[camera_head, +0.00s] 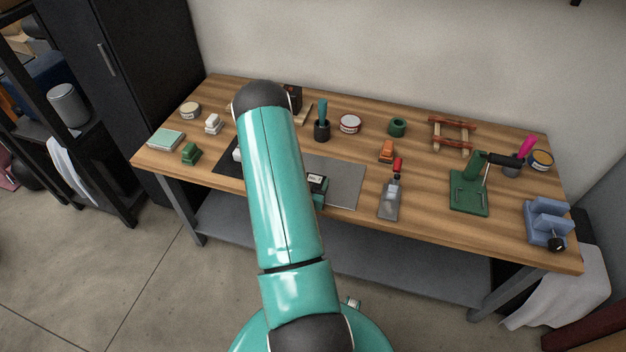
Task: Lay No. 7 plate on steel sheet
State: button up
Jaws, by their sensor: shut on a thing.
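The grey steel sheet (345,182) lies flat near the front edge of the wooden bench, partly behind my arm. My gripper (319,192) is mostly hidden by my teal arm; a small dark and teal part shows at the arm's right edge, over the sheet's left part. There, a small dark piece with a pale marked face, seemingly the No. 7 plate (317,181), shows at the gripper, which is shut on it. The marking is too small to read. I cannot tell whether the plate touches the sheet.
A black mat (227,160) lies left of the arm. An orange block (387,150) and a grey red-knobbed tool (390,198) stand right of the sheet. A dark cup (322,131) stands behind it. A green press (469,190) and blue vise (547,221) stand farther right.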

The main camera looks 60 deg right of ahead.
jog(key=shift+s+a+r, duration=0.1)
jog(key=shift+s, duration=0.05)
jog(key=o, duration=1.1)
jog(key=shift+f, duration=0.2)
jog(key=shift+r, duration=0.15)
jog(key=v, duration=1.2)
